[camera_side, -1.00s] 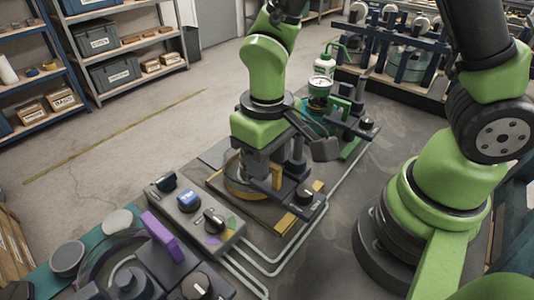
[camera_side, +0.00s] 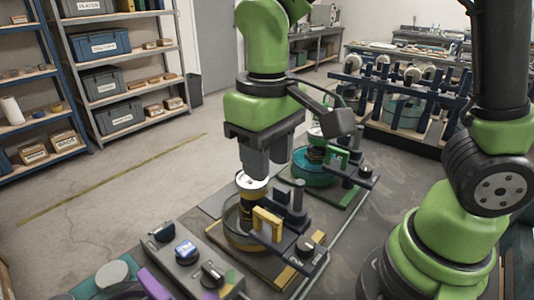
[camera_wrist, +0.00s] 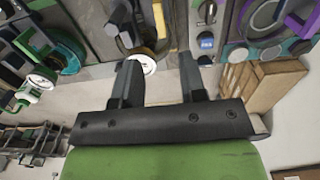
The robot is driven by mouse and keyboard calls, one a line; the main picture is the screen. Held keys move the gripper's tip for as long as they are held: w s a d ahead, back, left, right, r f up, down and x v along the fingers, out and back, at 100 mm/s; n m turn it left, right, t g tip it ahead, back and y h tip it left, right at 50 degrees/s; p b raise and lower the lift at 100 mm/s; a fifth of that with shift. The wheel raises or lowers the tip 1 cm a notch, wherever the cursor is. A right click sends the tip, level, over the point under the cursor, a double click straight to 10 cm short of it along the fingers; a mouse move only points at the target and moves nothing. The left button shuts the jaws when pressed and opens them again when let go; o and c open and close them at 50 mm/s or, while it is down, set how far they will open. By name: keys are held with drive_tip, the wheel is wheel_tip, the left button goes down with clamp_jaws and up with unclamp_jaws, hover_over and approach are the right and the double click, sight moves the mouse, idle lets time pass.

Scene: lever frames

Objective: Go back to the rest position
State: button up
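My gripper (camera_side: 266,165) points down above the yellow station, its fingers apart with nothing between them. The wrist view also shows the two fingers of my gripper (camera_wrist: 160,72) spread wide. The gripper looks clear of both.
A teal station with a green handle (camera_side: 336,158) stands behind to the right. A dark rack (camera_side: 405,105) stands at the back. Space above the stations is open.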

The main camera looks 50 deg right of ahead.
drive_tip(key=s+d+r+m+t+y, duration=0.2)
drive_tip(key=s+d+r+m+t, duration=0.2)
drive_tip(key=s+r, duration=0.5)
drive_tip(key=d+t, duration=0.2)
drive_tip(key=t, duration=0.1)
drive_tip(key=shift+d, duration=0.25)
